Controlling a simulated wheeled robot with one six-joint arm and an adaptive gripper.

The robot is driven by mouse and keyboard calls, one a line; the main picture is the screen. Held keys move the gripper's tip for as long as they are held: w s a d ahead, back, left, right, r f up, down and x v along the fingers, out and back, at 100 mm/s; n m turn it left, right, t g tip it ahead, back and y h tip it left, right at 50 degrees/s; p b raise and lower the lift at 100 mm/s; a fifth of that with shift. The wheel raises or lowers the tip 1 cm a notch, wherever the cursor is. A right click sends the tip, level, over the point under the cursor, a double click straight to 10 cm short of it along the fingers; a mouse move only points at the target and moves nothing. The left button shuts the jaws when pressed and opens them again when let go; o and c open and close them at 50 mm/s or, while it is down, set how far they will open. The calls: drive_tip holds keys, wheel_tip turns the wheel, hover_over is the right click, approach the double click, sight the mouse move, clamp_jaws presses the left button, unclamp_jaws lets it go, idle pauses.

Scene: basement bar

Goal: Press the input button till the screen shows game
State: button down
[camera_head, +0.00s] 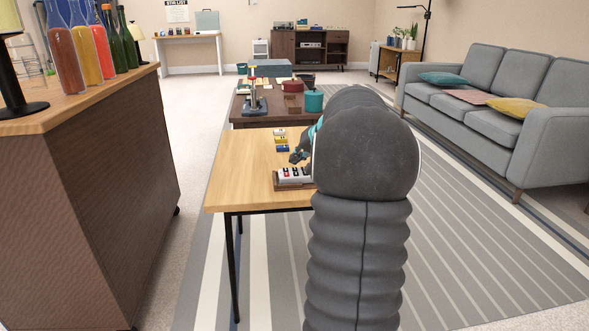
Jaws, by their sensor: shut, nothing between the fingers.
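A small wooden-edged box with a white top and red and dark parts (290,178) sits near the front edge of the light wood table (240,180). I cannot tell whether one of these parts is the input button. My gripper (296,158) is shut and empty, just above and behind the box in the picture. I cannot tell whether it touches the box. My arm hides the right side of the table and perhaps part of the box. No screen reading "game" can be made out.
Several small yellow, white and blue items (281,140) lie farther back on the table. A bar counter (80,180) with bottles is left, a grey sofa (490,95) right. Striped rug (490,250) lies open.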

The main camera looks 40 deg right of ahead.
sight(297, 169)
drive_tip(key=shift+r+p, duration=1.65)
drive_tip(key=shift+r, duration=0.9)
